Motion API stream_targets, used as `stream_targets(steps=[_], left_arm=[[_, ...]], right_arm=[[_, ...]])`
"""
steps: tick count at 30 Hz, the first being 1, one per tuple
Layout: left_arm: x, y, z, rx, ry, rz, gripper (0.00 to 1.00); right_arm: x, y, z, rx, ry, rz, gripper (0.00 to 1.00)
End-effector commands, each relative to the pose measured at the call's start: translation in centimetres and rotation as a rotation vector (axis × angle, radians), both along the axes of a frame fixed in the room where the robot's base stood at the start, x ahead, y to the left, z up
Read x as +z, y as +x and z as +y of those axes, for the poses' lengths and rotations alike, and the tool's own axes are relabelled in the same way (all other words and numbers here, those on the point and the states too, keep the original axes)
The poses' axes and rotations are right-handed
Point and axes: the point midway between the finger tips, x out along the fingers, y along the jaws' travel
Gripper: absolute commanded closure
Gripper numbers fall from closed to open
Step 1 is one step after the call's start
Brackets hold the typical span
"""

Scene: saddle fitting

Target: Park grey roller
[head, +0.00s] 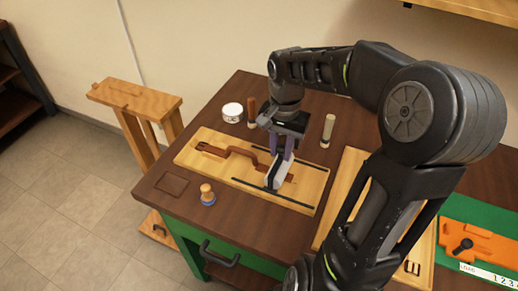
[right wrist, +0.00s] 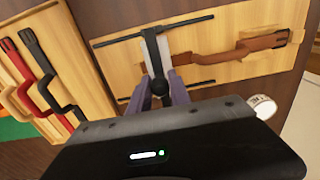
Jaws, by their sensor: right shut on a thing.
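The grey roller (head: 275,182) is a pale grey piece with a dark edge. It is at the right part of a light wooden board (head: 225,178), between two black rails. My right gripper (head: 281,157), with purple fingers, is shut on it from above. A brown strap (head: 244,153) lies along the board and runs up to the roller. My left gripper is out of view.
A white tin (head: 232,112), a brown peg (head: 251,111) and a cream cylinder (head: 328,129) stand behind the board. A tray with straps (right wrist: 42,70) lies beside the board.

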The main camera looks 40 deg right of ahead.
Motion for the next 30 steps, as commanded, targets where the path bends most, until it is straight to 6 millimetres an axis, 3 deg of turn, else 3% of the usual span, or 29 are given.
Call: stream_targets(steps=[6, 20, 30], left_arm=[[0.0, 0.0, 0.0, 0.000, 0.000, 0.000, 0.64], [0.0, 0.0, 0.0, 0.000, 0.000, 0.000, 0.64], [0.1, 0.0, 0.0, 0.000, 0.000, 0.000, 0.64]], right_arm=[[0.0, -1.3, -0.7, -0.003, -0.001, 0.004, 0.96], [0.0, -1.6, -0.9, -0.002, -0.001, 0.003, 0.96], [0.0, -3.2, -1.6, -0.002, -0.001, 0.004, 0.96]])
